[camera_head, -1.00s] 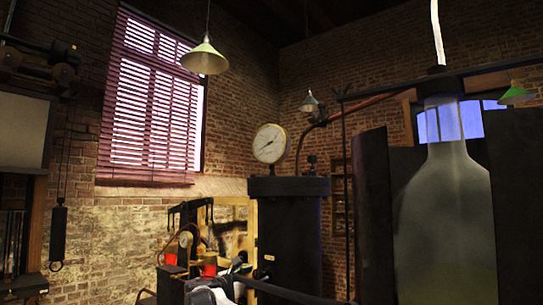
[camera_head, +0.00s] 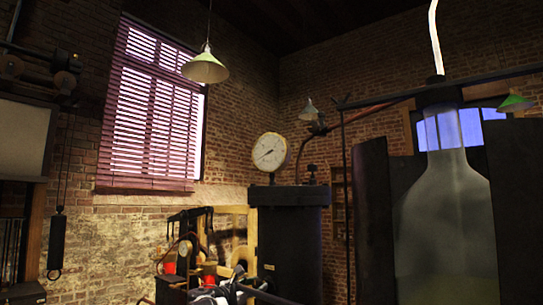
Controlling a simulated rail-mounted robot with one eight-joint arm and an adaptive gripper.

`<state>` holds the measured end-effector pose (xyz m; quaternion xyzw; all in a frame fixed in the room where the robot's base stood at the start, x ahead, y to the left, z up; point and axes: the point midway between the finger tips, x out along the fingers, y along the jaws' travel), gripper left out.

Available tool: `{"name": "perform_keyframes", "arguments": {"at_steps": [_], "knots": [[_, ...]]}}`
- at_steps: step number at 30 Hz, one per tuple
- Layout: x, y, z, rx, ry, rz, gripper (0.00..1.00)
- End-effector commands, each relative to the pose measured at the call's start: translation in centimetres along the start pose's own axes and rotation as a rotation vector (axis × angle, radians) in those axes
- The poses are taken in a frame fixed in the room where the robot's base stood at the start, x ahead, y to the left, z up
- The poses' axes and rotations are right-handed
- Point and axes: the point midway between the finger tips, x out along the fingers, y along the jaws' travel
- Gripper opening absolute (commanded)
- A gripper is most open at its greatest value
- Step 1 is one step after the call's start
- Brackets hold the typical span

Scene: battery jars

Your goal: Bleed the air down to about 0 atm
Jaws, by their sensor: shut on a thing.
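A round white pressure gauge (camera_head: 270,152) with a brass rim stands on top of a dark cylindrical tank (camera_head: 290,240). Its thin needle slants toward the lower left; the numbers are too small to read. My gripper (camera_head: 238,283) is low in the view, in front of the tank's left side, and only partly shows at the bottom edge. It is shut on a dark bar (camera_head: 268,296) that runs to the lower right. The fingertips' exact contact is too small to make out. A small dark fitting (camera_head: 312,172) stands on the tank's top, right of the gauge.
A large glass jar (camera_head: 445,220) stands at right between dark upright panels (camera_head: 374,220). A dark frame with red parts (camera_head: 209,268) is left of the tank. A pendant lamp (camera_head: 205,68) hangs above. A dark weight (camera_head: 56,246) hangs at far left.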

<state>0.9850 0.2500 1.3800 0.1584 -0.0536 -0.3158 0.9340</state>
Motion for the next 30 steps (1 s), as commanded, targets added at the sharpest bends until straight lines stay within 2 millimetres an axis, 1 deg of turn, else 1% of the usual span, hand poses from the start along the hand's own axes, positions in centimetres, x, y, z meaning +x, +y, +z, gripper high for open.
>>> {"name": "perform_keyframes", "arguments": {"at_steps": [5,12,16,20,28,30], "knots": [[-0.01,-0.03,-0.09,-0.157,0.000,0.000,0.01],[-0.01,-0.03,-0.09,-0.433,0.000,0.000,0.01],[-0.01,-0.02,-0.07,-0.550,0.000,0.000,0.01],[-0.01,-0.01,-0.04,-0.599,0.000,0.000,0.01],[-0.02,-0.01,-0.03,-0.607,0.000,0.000,0.01],[-0.02,-0.02,-0.05,-0.644,0.001,0.000,0.01]]}}
